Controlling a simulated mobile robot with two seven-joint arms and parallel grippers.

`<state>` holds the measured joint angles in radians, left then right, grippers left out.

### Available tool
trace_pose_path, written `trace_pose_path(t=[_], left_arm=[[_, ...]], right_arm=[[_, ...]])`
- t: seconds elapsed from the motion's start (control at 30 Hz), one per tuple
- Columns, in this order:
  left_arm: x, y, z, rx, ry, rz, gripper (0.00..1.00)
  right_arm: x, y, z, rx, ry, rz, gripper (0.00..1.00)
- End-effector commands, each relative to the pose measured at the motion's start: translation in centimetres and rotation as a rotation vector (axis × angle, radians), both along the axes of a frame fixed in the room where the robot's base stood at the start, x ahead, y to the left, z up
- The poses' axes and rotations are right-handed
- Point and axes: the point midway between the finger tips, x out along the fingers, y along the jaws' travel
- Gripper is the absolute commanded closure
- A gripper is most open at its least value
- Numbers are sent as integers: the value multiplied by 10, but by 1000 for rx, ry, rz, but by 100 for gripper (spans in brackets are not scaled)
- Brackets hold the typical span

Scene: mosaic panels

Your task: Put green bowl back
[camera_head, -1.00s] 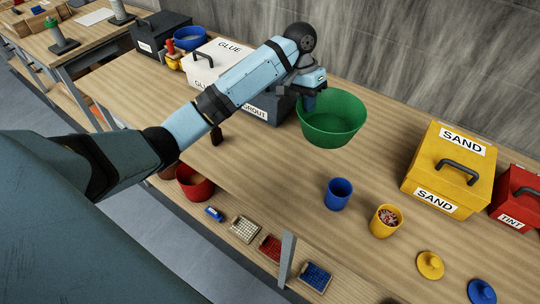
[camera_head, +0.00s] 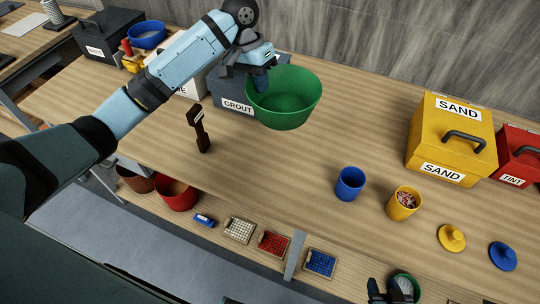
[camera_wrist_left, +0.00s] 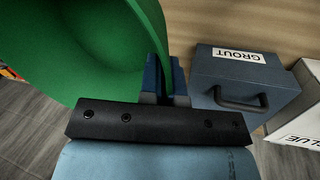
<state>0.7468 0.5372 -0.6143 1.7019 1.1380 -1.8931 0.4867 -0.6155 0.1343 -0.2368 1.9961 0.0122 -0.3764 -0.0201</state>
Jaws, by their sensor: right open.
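The green bowl (camera_head: 284,100) is held upright above the table, in front of the grey wall. My left gripper (camera_head: 262,80) is shut on its rim, at the bowl's left side. In the left wrist view the blue fingers (camera_wrist_left: 168,80) pinch the wall of the green bowl (camera_wrist_left: 85,45), which fills the upper left. My right gripper (camera_head: 392,290) shows at the bottom edge of the head view, open and apart from the bowl.
A GROUT box (camera_head: 238,105) stands behind the bowl's left; a dark upright tool (camera_head: 200,130) is nearer. The blue cup (camera_head: 350,184), yellow cup (camera_head: 403,204) and SAND box (camera_head: 451,140) stand to the right. The middle tabletop is clear. Tile trays (camera_head: 273,243) and a red bowl (camera_head: 176,195) lie lower.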

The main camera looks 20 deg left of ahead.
Motion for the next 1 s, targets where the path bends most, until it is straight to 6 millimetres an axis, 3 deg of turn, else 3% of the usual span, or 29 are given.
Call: trace_pose_path(t=[0.17,0.7,1.0], left_arm=[[-1,-1,-11,-1,2,-1,100],[-2,-1,-142,-1,2,-2,100],[-2,-1,-167,-1,0,-3,100]], right_arm=[[0,-1,0,-4,0,1,57],[0,-7,6,-13,0,-5,57],[0,-6,8,-10,1,-6,57]])
